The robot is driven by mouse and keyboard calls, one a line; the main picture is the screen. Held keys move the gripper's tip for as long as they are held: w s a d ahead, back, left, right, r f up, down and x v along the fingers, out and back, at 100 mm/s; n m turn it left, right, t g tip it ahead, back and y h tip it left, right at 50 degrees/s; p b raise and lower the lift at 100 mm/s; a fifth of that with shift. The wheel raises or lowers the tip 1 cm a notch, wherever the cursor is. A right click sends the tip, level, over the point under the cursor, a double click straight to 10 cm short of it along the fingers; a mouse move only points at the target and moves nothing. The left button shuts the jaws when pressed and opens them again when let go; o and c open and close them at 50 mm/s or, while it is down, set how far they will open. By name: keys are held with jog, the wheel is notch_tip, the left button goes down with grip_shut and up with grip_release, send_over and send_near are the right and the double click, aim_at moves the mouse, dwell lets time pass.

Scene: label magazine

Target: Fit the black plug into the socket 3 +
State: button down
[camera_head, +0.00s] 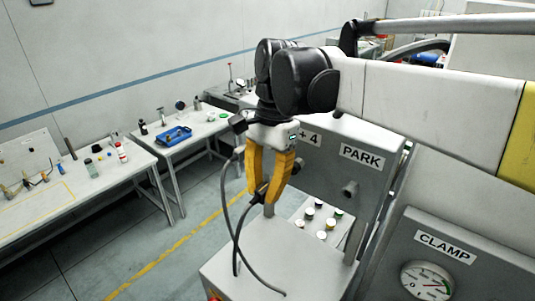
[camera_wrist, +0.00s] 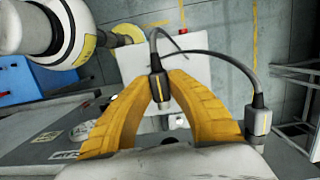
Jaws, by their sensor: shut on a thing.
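My gripper (camera_head: 263,195) has yellow fingers, closed around a black plug (camera_wrist: 157,86) with a pale tip. In the wrist view the plug sits between the fingertips (camera_wrist: 160,80). Dark cable runs from the plug area and hangs below the gripper in the head view. A grey panel (camera_head: 375,180) behind the gripper carries a PARK label (camera_head: 362,157) and a partly covered label ending in 4 (camera_head: 310,137). A grey stub (camera_head: 350,188) sticks out below PARK. I cannot make out a label for socket 3 +; that part of the panel is hidden by my gripper.
A light box top (camera_head: 260,262) lies below the gripper, beside a small board with several capped round pieces (camera_head: 309,214). A CLAMP panel with a gauge (camera_head: 427,280) is at lower right.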

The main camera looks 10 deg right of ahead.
jog(key=shift+s+a+r, duration=0.1)
jog(key=shift+s+a, duration=0.15)
jog(key=shift+s, duration=0.25)
jog(key=shift+w+d, duration=0.3)
jog(key=shift+w, duration=0.15)
jog(key=shift+w+d, duration=1.85)
jog(key=shift+d, duration=0.05)
jog(key=shift+w+d, duration=0.5)
jog(key=shift+s+a+b, duration=0.15)
jog(key=shift+b, duration=0.25)
dwell(2.4)
jog(key=shift+s+a, duration=0.15)
jog(key=shift+s, duration=0.05)
dwell(1.6)
